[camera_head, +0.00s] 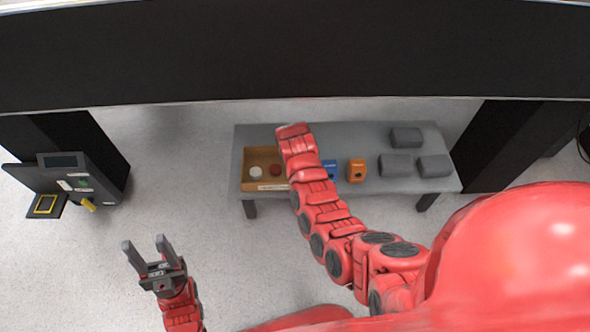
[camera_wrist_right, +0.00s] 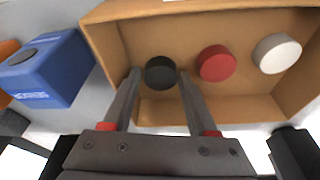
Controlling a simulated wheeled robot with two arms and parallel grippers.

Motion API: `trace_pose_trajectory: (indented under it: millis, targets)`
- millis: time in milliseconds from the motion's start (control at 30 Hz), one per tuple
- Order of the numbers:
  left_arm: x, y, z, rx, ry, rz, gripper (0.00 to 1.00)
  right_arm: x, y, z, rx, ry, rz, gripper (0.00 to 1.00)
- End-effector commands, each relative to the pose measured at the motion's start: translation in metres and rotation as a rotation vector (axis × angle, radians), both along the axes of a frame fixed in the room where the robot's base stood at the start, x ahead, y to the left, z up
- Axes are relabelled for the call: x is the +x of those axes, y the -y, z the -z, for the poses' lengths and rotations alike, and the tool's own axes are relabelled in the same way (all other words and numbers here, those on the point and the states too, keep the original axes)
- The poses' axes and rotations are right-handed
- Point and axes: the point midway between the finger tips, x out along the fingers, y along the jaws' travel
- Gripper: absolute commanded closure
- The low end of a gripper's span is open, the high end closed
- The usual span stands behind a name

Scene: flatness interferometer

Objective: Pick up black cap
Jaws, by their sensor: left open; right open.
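The black cap (camera_wrist_right: 160,73) is a short round disc in a cardboard box (camera_wrist_right: 215,110), seen in the right wrist view. My right gripper (camera_wrist_right: 160,80) is open, with one fingertip on each side of the black cap; I cannot tell if they touch it. In the head view the black cap is hidden behind my right arm, and the right gripper's fingers do not show. The box (camera_head: 247,172) shows at the left end of the grey bench. My left gripper (camera_head: 149,247) is open and empty, above the floor at the lower left.
A red cap (camera_wrist_right: 216,63) and a white cap (camera_wrist_right: 277,54) lie right of the black cap in the box. A blue box (camera_wrist_right: 48,70) stands beside it. On the bench (camera_head: 390,186) are an orange box (camera_head: 356,170) and several grey blocks (camera_head: 396,165). A dark device (camera_head: 75,185) stands left.

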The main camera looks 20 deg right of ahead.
Motion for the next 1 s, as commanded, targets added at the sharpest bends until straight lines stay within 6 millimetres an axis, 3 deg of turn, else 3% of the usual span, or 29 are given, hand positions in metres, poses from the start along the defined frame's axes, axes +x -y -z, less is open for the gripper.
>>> trace_pose_trajectory:
  millis: [167, 500, 767, 1000]
  targets:
    - [0.0, 0.0, -0.001, 0.0, 0.001, 0.0, 0.5, 0.0, 0.0, -0.001, 0.0, 0.001, 0.0, 0.41]
    - [0.0, 0.0, -0.001, -0.001, 0.002, -0.001, 0.5, 0.001, 0.0, -0.001, 0.001, 0.003, -0.001, 1.0]
    - [0.0, 0.0, -0.002, -0.002, 0.001, 0.0, 0.5, 0.001, 0.0, -0.003, 0.001, 0.003, -0.001, 1.0]
    - [0.002, 0.0, -0.014, -0.017, -0.009, 0.0, 0.5, 0.002, -0.001, -0.032, 0.001, 0.008, -0.001, 1.0]
